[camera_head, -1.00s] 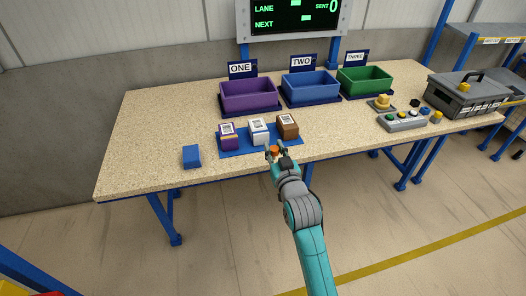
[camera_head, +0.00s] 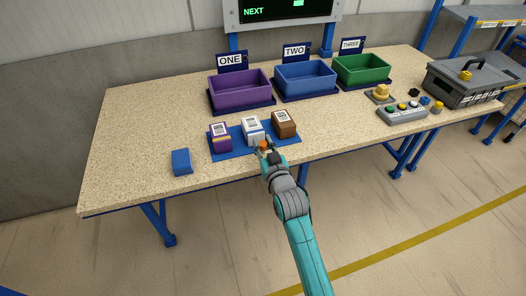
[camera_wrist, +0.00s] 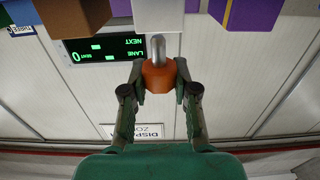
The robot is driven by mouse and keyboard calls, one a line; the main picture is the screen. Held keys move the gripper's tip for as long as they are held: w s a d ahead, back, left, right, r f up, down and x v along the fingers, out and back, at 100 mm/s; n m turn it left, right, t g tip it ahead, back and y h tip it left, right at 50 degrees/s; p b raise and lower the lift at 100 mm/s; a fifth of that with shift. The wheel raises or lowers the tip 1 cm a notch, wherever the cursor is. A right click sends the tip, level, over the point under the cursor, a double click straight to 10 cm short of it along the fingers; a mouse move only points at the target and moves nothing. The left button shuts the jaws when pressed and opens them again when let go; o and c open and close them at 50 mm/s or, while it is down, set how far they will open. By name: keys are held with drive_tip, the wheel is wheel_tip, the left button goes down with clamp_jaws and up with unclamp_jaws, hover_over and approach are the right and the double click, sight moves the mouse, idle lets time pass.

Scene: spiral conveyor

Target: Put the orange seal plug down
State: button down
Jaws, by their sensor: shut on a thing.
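The orange seal plug (camera_head: 263,146) is between the fingertips of my gripper (camera_head: 266,149), at the front edge of the blue mat, just in front of the white box. In the wrist view the plug (camera_wrist: 157,80) shows as an orange body with a grey metal pin, pinched between both green fingers of my gripper (camera_wrist: 159,76). The pin points toward the white box (camera_wrist: 158,16). I cannot tell whether the plug touches the table.
On the blue mat (camera_head: 234,153) stand a purple box (camera_head: 220,139), a white box (camera_head: 251,130) and a brown box (camera_head: 284,124). Purple (camera_head: 240,90), blue (camera_head: 305,78) and green (camera_head: 361,71) bins stand behind. The speckled table (camera_head: 130,130) is clear at left.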

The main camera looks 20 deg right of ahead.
sight(263, 152)
drive_tip(key=shift+f, duration=1.65)
drive_tip(key=shift+f, duration=0.1)
drive_tip(key=c, duration=0.9)
unclamp_jaws()
drive_tip(key=s, duration=1.2)
